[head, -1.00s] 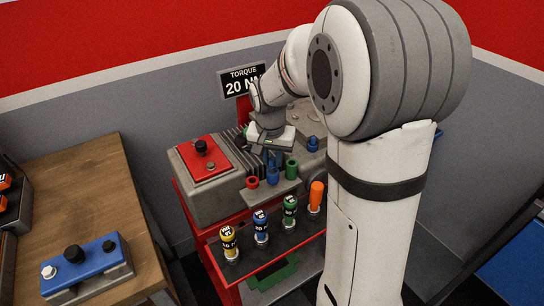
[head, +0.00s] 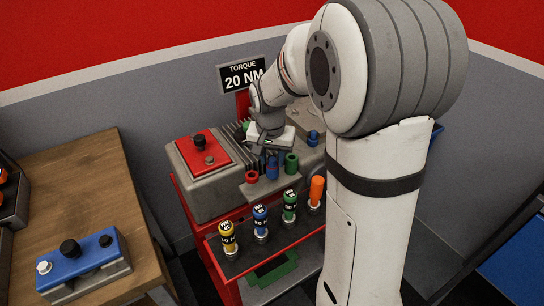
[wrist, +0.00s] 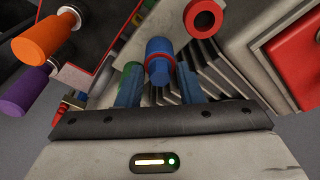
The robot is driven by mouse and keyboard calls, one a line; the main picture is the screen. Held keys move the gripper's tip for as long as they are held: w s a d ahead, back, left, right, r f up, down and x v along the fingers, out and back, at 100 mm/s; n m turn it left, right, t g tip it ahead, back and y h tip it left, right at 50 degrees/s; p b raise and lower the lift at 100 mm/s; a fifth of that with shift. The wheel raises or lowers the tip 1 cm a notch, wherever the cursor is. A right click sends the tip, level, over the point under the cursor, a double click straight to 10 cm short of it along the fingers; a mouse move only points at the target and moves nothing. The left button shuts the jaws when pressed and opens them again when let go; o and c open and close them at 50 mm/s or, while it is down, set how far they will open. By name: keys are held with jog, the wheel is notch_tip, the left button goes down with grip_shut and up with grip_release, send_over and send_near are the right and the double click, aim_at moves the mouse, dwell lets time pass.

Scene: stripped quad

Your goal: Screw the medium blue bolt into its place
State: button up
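The blue bolt (wrist: 159,62), a blue cylinder with a red band, stands between my gripper's two bluish fingers in the wrist view. My gripper (wrist: 158,86) has one finger on each side of it, very near its sides. I cannot tell whether both fingers touch it. In the head view my gripper (head: 268,158) points down at the blue piece (head: 271,168) on the grey ledge, between a red sleeve (head: 251,176) and a green sleeve (head: 291,163). The bolt's far end and its seat are hidden.
A grey finned engine block with a red cover (head: 205,155) stands left of my gripper. Yellow-, blue- and green-labelled tools and an orange handle (head: 317,190) stand in front on the red cart. Another blue piece (head: 313,137) is at right. A wooden bench (head: 80,190) is at left.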

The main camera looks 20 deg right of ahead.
jog(key=shift+o, duration=1.3)
notch_tip(320, 180, up, 8)
jog(key=s, duration=0.1)
jog(key=shift+a, duration=0.3)
jog(key=shift+f, duration=0.15)
jog(key=s+f+n+t, duration=0.1)
jog(key=s+n, duration=0.4)
jog(key=s, duration=1.5)
jog(key=shift+f+n+y, duration=0.3)
jog(key=shift+f+y, duration=0.05)
jog(key=shift+y, duration=0.05)
